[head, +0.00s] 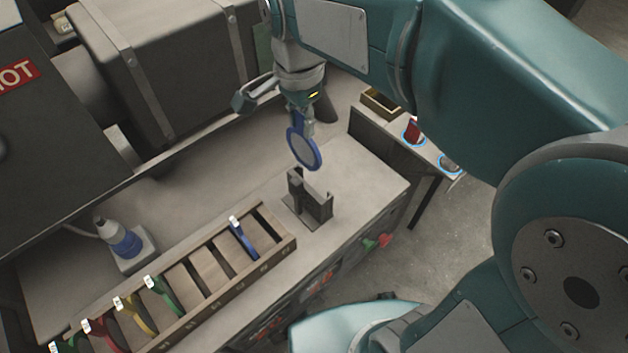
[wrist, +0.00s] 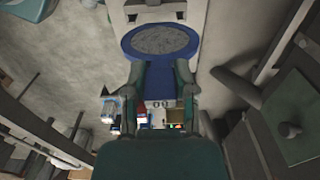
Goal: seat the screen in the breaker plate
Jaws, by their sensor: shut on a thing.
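A round grey mesh screen with a blue rim and handle (head: 304,149) hangs from my gripper (head: 308,118) above the bench. In the wrist view the screen (wrist: 160,40) lies just beyond the fingertips. My gripper (wrist: 160,82) is shut on its blue handle, with a finger on each side. A dark grey slotted upright holder (head: 312,200) stands on the bench below the screen, apart from it. I cannot tell whether this holder is the breaker plate; no other plate is clearly visible.
A wooden rack (head: 205,300) with several coloured handled pieces runs along the bench front. A large grey machine (head: 175,60) stands behind. A side table (head: 420,150) holds small items. The bench right of the holder is clear.

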